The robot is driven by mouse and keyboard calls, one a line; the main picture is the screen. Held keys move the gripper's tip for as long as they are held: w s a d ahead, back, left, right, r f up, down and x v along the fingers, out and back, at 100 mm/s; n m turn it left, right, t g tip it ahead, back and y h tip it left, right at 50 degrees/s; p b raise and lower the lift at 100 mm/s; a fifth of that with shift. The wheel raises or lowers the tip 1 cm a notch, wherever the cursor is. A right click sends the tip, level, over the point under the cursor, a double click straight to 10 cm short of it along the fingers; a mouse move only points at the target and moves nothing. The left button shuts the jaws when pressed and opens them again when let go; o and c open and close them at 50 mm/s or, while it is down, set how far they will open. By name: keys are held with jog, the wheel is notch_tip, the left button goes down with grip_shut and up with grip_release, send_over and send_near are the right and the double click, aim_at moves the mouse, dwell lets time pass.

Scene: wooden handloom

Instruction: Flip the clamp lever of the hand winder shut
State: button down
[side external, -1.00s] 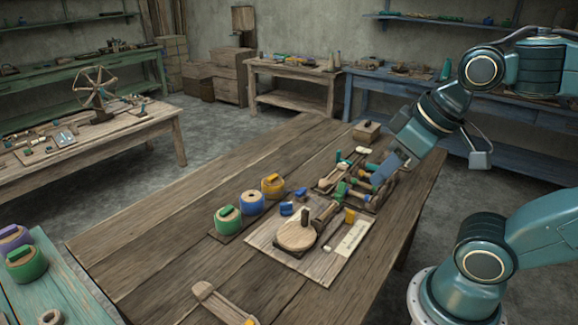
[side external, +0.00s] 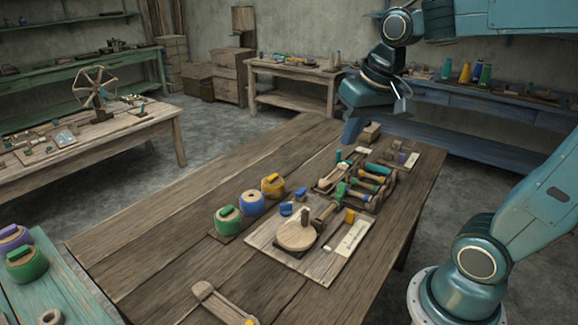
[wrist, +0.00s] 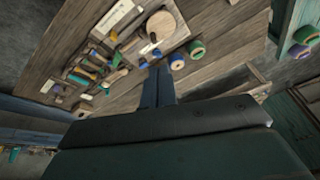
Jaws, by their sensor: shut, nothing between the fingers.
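A round wooden disc (side external: 297,235), apparently part of the hand winder, lies on a pale board (side external: 335,262) on the table. It also shows in the wrist view (wrist: 162,24). A dark upright piece (side external: 305,214) stands by the disc, and a wooden arm runs from it toward the back right. A yellow piece (side external: 350,216) stands on the board; I cannot tell which part is the clamp lever or how it is set. My gripper (side external: 348,140) is shut and empty, above the table's far end, well apart from the winder. Its fingers (wrist: 157,72) point down.
A rack of coloured bobbins (side external: 368,186) stands behind the winder board. Green, blue and yellow spools (side external: 251,203) stand in a row to its left. A small wooden block (side external: 369,132) sits at the far end.

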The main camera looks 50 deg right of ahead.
jog(key=w+d+f+m+g, duration=0.1)
jog(key=w+d+f+m, duration=0.1)
jog(key=w+d+m, duration=0.35)
jog(key=m+g+y, duration=0.1)
jog(key=m+g, duration=0.1)
jog(key=m, duration=0.3)
send_over(339, 195)
jog(key=w+d, duration=0.2)
jog(key=d, duration=0.1)
notch_tip(339, 195, down, 11)
jog(key=s+d+f+m+y, duration=0.1)
jog(key=d+f+m, duration=0.2)
jog(key=d+f, duration=0.4)
jog(key=shift+s+d+f+g, duration=0.35)
jog(key=shift+s+g, duration=0.05)
jog(key=shift+f, duration=0.15)
jog(key=f, duration=0.3)
jog(key=a+f, duration=0.1)
jog(key=f, duration=0.5)
jog(key=shift+a+f, duration=0.25)
jog(key=shift+a, duration=0.05)
jog(key=shift+a+r, duration=0.45)
jog(key=shift+a, duration=0.45)
jog(key=shift+a+r, duration=0.45)
jog(key=shift+a, duration=0.4)
